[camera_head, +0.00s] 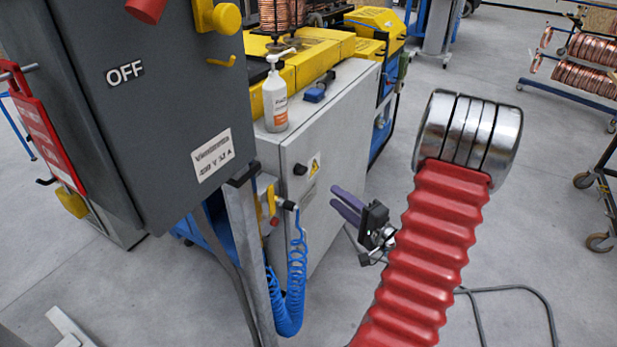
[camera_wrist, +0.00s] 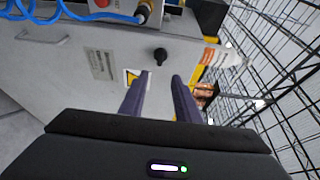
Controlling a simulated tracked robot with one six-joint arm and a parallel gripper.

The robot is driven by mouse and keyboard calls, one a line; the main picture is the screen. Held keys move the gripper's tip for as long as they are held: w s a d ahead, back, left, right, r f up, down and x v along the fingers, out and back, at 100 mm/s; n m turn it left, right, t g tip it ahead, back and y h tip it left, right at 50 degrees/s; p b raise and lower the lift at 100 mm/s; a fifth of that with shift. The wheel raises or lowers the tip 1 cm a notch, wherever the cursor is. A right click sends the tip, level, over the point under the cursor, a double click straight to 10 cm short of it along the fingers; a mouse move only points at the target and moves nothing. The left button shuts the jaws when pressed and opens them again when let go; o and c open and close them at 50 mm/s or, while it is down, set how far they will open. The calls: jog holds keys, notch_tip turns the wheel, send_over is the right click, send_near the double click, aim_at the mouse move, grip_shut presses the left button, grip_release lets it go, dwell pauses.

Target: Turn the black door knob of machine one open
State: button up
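The black door knob (camera_head: 300,169) is on the upper front of the light grey cabinet (camera_head: 335,150), left of a yellow warning label. In the wrist view, the knob (camera_wrist: 160,54) shows just beyond and between the fingertips. My gripper (camera_head: 335,197) has two purple-grey fingers pointing at the cabinet front, right of and a little below the knob in the head view. In the wrist view, my gripper (camera_wrist: 160,78) is open with nothing between its fingers. The fingers look apart from the knob.
A coiled blue hose (camera_head: 290,290) hangs beside the cabinet's left edge. A white bottle (camera_head: 275,95) stands on the cabinet top. A wire fence (camera_wrist: 285,60) shows right in the wrist view. Racks of copper coil (camera_head: 590,75) stand far right.

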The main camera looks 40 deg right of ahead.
aim_at(305, 173)
jog(key=w, duration=1.3)
jog(key=shift+w+d, duration=0.25)
jog(key=shift+d, duration=0.1)
jog(key=shift+c, duration=0.6)
grip_shut()
jog(key=shift+a, duration=0.2)
jog(key=shift+d, duration=0.1)
